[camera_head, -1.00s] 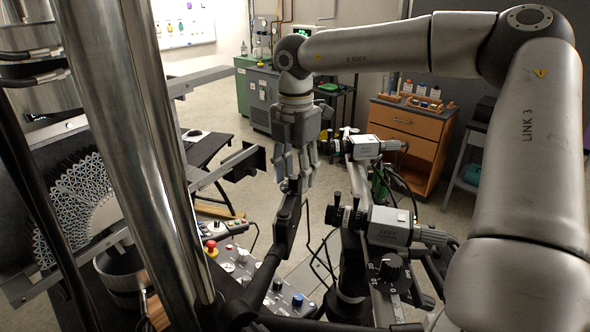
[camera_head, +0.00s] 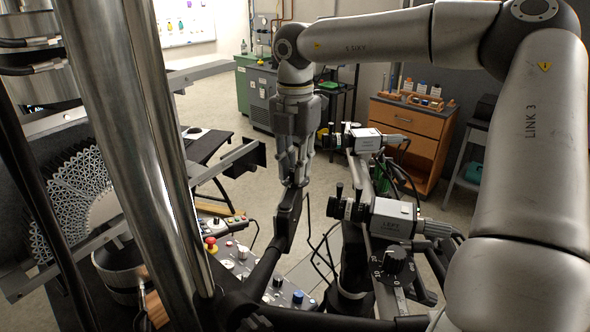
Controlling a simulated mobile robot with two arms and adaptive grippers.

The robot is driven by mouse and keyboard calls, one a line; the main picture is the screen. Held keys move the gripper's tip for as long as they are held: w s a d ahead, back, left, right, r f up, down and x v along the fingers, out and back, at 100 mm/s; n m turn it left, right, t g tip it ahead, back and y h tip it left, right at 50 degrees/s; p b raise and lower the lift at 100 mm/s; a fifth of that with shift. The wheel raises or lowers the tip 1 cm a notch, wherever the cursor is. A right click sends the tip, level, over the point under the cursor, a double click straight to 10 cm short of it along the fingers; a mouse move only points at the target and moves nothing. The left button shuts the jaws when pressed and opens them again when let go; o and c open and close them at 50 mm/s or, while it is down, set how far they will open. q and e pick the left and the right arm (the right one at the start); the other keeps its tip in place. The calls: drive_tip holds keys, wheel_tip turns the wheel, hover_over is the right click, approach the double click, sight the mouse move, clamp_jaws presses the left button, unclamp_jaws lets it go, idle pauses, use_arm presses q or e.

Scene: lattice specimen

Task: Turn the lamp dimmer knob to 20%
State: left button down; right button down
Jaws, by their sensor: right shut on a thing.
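A slim black lamp head (camera_head: 288,220) stands near the middle of the view on a dark arm that rises from below. My right gripper (camera_head: 295,181) comes down from above at the lamp head's upper end. My left gripper is not in view.
Two cameras on a rail, one above (camera_head: 366,140) and one below (camera_head: 392,221), stand close right of the lamp. A control panel (camera_head: 238,262) with a red button lies lower left. A wooden cabinet (camera_head: 412,137) stands behind.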

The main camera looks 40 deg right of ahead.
drive_tip(key=shift+f+n+b, duration=0.1)
drive_tip(key=shift+n+b, duration=0.4)
drive_tip(key=shift+n, duration=0.3)
drive_tip(key=n+b, duration=0.1)
drive_tip(key=n, duration=0.1)
drive_tip(key=shift+n, duration=0.4)
drive_tip(key=n+b, duration=0.1)
drive_tip(key=n, duration=0.3)
drive_tip(key=shift+n, duration=0.3)
drive_tip(key=n, duration=0.4)
drive_tip(key=shift+n, duration=2.4)
drive_tip(key=c, duration=1.3)
unclamp_jaws()
